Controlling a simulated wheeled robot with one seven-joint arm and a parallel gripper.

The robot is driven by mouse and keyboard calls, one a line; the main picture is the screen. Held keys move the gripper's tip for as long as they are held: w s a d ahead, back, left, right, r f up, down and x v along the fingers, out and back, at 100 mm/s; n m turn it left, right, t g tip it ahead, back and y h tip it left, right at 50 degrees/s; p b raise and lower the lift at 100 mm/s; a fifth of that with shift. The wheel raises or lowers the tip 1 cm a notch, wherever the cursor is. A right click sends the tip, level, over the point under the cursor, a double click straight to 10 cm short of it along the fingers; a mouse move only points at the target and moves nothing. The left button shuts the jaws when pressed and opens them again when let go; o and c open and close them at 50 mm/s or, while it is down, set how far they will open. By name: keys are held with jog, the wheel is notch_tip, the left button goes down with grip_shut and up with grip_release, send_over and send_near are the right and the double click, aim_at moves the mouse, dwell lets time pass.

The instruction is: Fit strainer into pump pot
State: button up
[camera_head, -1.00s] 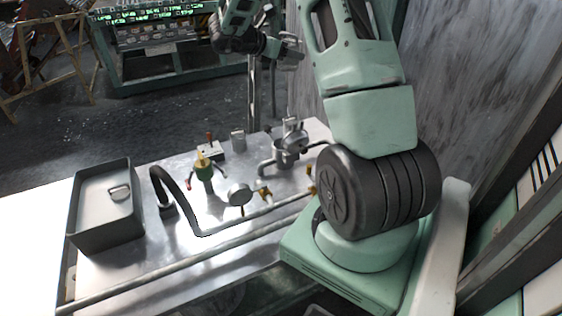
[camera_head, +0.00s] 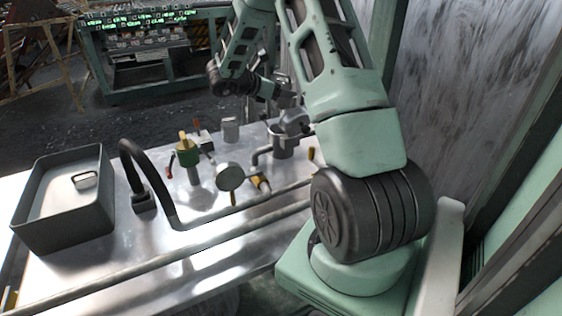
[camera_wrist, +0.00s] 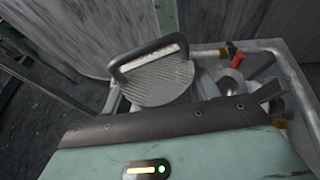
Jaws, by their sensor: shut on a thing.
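The pump pot (camera_head: 283,148) is a grey metal pot on the right part of the bench in the head view, with a tilted round cover (camera_head: 295,121) at its top. In the wrist view a ribbed grey disc with a dark arched handle (camera_wrist: 165,85) leans ahead of my gripper. It looks like that cover, but I cannot be sure. My gripper (camera_head: 286,97) is above the pot, close to the cover. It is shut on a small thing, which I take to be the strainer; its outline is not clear. The gripper's own housing hides the jaws in the wrist view.
A green-and-yellow valve (camera_head: 187,152), a round gauge (camera_head: 230,177) and a small grey cylinder (camera_head: 231,129) stand left of the pot. A long pipe (camera_head: 150,264) runs along the front.

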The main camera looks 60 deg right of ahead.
notch_tip(320, 180, down, 11)
jog(key=b, duration=0.1)
jog(key=shift+r, duration=0.2)
jog(key=shift+f, duration=0.1)
jog(key=shift+f+b, duration=0.3)
jog(key=shift+b, duration=0.35)
